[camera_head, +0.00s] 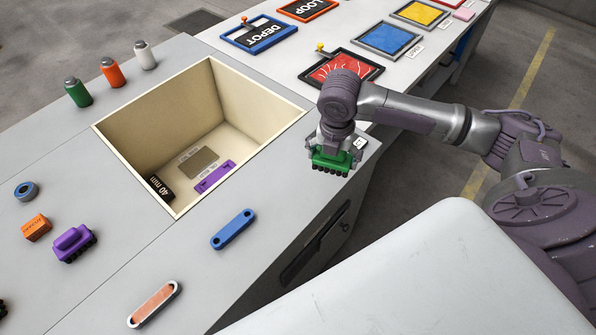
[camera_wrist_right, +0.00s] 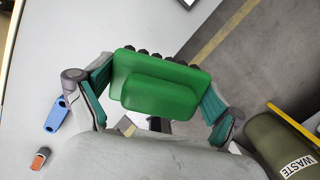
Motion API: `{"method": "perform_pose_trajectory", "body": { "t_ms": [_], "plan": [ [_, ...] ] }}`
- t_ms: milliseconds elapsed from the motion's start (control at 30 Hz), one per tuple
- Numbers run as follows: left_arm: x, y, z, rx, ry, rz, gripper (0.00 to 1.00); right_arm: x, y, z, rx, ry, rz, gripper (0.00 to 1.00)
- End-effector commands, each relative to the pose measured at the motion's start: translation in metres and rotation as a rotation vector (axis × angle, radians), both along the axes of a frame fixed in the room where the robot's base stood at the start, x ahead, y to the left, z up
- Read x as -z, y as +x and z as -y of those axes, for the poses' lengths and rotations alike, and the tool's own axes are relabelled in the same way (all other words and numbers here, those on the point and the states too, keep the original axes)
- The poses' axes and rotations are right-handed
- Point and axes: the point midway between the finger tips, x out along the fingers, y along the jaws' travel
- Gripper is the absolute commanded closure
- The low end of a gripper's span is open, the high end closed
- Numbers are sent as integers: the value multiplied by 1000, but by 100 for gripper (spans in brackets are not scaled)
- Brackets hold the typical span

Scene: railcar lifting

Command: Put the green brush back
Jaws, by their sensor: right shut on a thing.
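The green brush (camera_head: 330,161) with dark bristles is held in my right gripper (camera_head: 334,150), above the right edge of the grey bench top, right of the open bin. In the right wrist view the green brush (camera_wrist_right: 160,82) sits between the two teal-padded fingers of the right gripper (camera_wrist_right: 158,95), its handle block facing the camera and bristles at the far side. Both fingers close on its ends. My left gripper is not in view.
A beige-walled bin (camera_head: 160,120) is sunk in the bench; a purple piece (camera_head: 214,177) and a black 40 mm block (camera_head: 160,189) lie inside. A purple brush (camera_head: 72,244), an orange block (camera_head: 37,228) and a blue link (camera_head: 234,229) lie on the bench. A WASTE bin (camera_wrist_right: 275,145) stands below.

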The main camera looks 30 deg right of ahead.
Motion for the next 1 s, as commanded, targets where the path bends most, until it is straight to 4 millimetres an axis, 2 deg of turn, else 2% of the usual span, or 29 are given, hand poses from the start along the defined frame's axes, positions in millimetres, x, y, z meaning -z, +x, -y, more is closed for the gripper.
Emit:
{"method": "perform_pose_trajectory", "body": {
  "t_ms": [33,200,400,600,833,1000],
  "plan": [
    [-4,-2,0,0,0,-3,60,4,9,-10,-1,6,0,39],
    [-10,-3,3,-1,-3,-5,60,28,38,-38,1,5,0,39],
    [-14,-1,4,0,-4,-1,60,50,65,-61,2,3,0,39],
    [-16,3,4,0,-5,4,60,62,73,-68,3,0,-1,39],
    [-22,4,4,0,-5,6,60,93,73,-68,3,0,-2,39],
    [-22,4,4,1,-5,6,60,99,73,-67,2,0,2,39]
  ]
}}
